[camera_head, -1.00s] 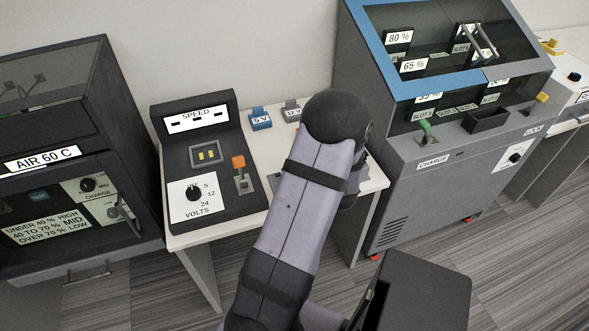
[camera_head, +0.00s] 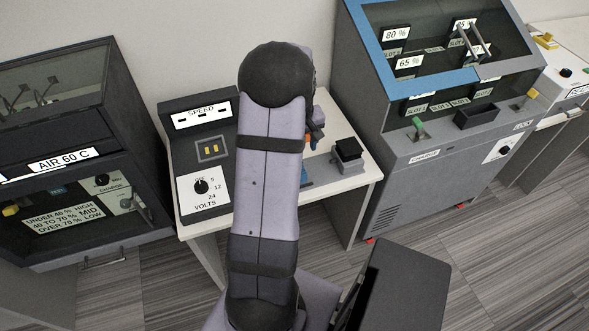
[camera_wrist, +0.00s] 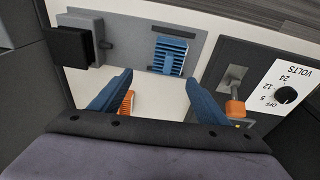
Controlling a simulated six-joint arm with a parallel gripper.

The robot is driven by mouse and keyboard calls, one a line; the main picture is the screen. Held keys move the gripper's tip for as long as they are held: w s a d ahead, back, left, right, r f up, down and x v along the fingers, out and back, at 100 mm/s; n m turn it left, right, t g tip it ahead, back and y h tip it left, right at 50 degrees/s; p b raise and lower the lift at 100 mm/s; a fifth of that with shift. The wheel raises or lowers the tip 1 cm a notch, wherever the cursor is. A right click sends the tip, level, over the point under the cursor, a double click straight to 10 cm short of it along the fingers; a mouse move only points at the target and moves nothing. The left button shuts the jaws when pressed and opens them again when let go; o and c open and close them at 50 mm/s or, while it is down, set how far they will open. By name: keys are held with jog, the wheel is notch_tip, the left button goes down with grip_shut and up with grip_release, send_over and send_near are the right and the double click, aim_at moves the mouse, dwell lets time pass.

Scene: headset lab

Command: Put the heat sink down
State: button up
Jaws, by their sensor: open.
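In the wrist view, a blue finned block (camera_wrist: 171,55), which looks like a heat sink, lies on a grey plate (camera_wrist: 135,48). An orange finned block (camera_wrist: 127,102) rests on the white bench beside the left finger, partly hidden by it. I cannot tell from its looks alone which finned block the task names. My gripper (camera_wrist: 160,78) is open, with its blue fingers apart on either side of a bare strip of bench. No object is visibly clamped between them. In the head view, my arm hides most of the gripper and blocks.
A black block on a grey stand (camera_head: 348,165) is at the bench's right side. The speed panel (camera_head: 203,125) is at left; its orange-knobbed lever (camera_wrist: 235,108) is close to the right finger. The charge cabinet (camera_head: 415,185) stands right, the air oven (camera_head: 70,160) left.

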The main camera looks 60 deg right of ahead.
jog(key=shift+w+a+r+y, duration=0.1)
jog(key=shift+a+y, duration=0.3)
jog(key=shift+a, duration=0.5)
jog(key=shift+w+d+f+p, duration=0.1)
jog(key=shift+d+f+p, duration=0.1)
jog(key=shift+f, duration=1)
jog(key=shift+d+f+p, duration=0.1)
jog(key=shift+f+p, duration=0.15)
jog(key=shift+f, duration=1)
jog(key=shift+w+d+f+p, duration=0.1)
jog(key=shift+f+p, duration=0.1)
jog(key=shift+f, duration=1)
jog(key=c, duration=1.3)
